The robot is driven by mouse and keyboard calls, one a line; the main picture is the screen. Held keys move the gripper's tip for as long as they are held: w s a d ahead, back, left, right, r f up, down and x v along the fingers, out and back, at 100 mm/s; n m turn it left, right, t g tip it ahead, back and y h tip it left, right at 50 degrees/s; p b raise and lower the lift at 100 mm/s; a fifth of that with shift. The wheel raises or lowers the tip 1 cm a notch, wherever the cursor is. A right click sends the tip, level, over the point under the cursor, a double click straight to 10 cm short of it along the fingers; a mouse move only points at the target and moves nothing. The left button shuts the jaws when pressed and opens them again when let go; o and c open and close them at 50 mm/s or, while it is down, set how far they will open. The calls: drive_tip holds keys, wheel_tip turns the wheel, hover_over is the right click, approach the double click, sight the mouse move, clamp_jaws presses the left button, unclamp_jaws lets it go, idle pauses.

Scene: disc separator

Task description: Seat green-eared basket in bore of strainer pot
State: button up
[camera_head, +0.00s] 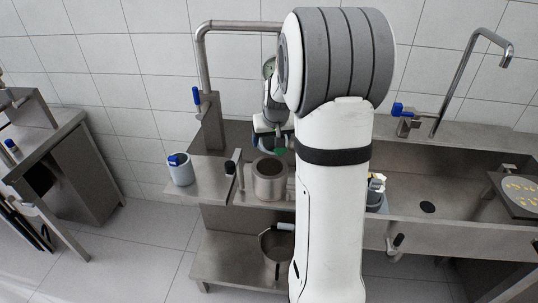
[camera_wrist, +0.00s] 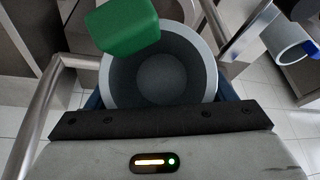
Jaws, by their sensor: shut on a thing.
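The strainer pot (camera_head: 270,186) is a metal cylinder on the steel counter, with its open bore facing up. My gripper (camera_head: 271,142) is above and a little behind the pot's mouth in the head view. It is shut on the green-eared basket, a grey round cup whose inside (camera_wrist: 160,75) fills the middle of the wrist view. Its green ear (camera_wrist: 124,27) stands at the rim there, and a bit of green (camera_head: 280,150) shows in the head view. The pot's bore is hidden from the wrist view, so I cannot tell how they line up.
A grey cup with a blue ear (camera_head: 180,174) stands left on the counter. A dark-knobbed lever (camera_head: 231,168) is just left of the pot. A steel pipe with a blue valve (camera_head: 202,75) rises behind. The sink (camera_head: 430,190) is at right, with another container (camera_head: 375,199) partly behind my arm.

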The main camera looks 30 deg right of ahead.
drive_tip(key=shift+r, duration=0.4)
drive_tip(key=shift+f, duration=0.1)
wheel_tip(320, 180, down, 9)
drive_tip(key=shift+f+p, duration=0.2)
drive_tip(key=shift+p, duration=0.2)
drive_tip(key=shift+f, duration=0.2)
drive_tip(key=o, duration=1.2)
